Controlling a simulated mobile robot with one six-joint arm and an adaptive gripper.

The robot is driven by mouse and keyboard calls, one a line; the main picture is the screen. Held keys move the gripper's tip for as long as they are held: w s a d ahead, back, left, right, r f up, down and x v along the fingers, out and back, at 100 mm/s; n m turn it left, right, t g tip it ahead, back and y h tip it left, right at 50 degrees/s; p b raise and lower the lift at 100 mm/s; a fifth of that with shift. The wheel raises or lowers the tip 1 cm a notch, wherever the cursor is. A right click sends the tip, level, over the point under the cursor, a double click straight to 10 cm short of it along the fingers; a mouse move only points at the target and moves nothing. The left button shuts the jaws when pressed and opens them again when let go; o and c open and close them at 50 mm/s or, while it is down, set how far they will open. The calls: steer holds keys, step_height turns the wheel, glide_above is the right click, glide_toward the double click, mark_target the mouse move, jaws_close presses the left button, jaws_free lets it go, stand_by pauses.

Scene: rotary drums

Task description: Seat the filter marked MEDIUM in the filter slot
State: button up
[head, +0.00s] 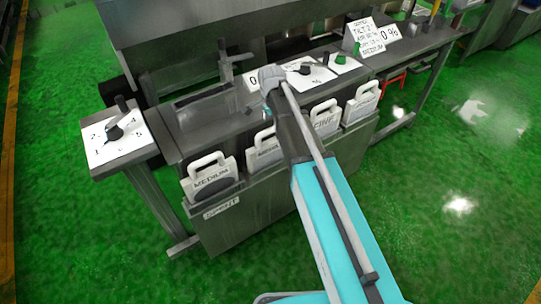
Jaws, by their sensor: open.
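A white handled filter marked MEDIUM (211,181) hangs upright at the left end of a row on the front of the grey metal bench. A second filter (262,150) hangs to its right, its label partly hidden by my arm. A filter that seems to read FINE (325,120) and another filter (361,104) hang further right. A recessed rectangular opening (203,97) shows in the bench top behind the row; I cannot tell whether it is the filter slot. My arm reaches over the bench, but my gripper's fingers cannot be made out.
A numbered dial panel (117,134) stands at the bench's left end. Two more knob panels (308,75) (341,62) and a printed sign (372,38) are on top. A labelled grey bin front (250,216) lies below the filters. Green floor is open in front.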

mark_target(271, 128)
steer(key=shift+f, duration=0.1)
stand_by(0.3)
steer(key=shift+w+f+b, duration=0.1)
steer(key=shift+f+b, duration=2.45)
steer(key=shift+b, duration=0.05)
jaws_close()
